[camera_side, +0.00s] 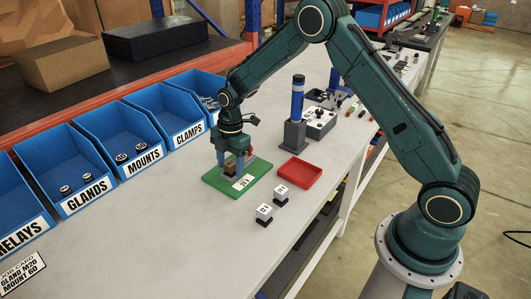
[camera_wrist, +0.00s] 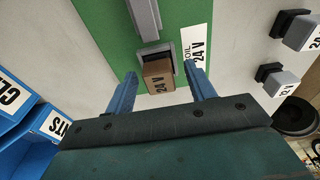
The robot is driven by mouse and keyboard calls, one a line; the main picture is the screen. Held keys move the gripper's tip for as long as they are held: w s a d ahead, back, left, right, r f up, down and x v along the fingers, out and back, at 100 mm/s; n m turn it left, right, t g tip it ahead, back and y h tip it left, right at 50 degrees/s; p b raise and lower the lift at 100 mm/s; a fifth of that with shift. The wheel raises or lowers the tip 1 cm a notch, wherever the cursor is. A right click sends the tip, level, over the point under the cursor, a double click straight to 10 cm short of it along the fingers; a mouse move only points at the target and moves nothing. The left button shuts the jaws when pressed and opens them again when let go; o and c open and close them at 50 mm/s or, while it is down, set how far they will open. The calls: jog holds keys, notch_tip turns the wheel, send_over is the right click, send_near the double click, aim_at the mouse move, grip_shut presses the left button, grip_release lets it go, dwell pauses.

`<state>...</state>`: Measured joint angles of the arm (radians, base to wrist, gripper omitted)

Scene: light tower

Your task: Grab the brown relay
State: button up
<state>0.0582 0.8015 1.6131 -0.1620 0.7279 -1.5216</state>
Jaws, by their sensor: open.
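The brown relay (camera_wrist: 158,76), marked 24 V, sits in a dark socket on the green board (camera_wrist: 112,22). A white COIL 24 V label (camera_wrist: 196,45) lies to its right. My gripper (camera_wrist: 161,72) is open, with one blue finger on each side of the relay and a visible gap on both sides. In the side view, my gripper (camera_side: 232,160) is low over the green board (camera_side: 212,180), pointing down. The relay is largely hidden there between the fingers. I cannot tell the exact fingertip height against the relay.
Two pale relays with black bases (camera_side: 264,213) (camera_side: 281,193) stand on the bench near the board. An empty red tray (camera_side: 299,172) lies to the right. A blue-and-white light tower (camera_side: 297,100) stands behind it. Blue bins (camera_side: 115,125) line the left. The front bench is clear.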

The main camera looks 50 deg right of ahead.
aim_at(230, 163)
dwell(0.5)
jog(key=c, duration=1.1)
jog(key=shift+o, duration=0.2)
notch_tip(230, 163, up, 20)
dwell(0.4)
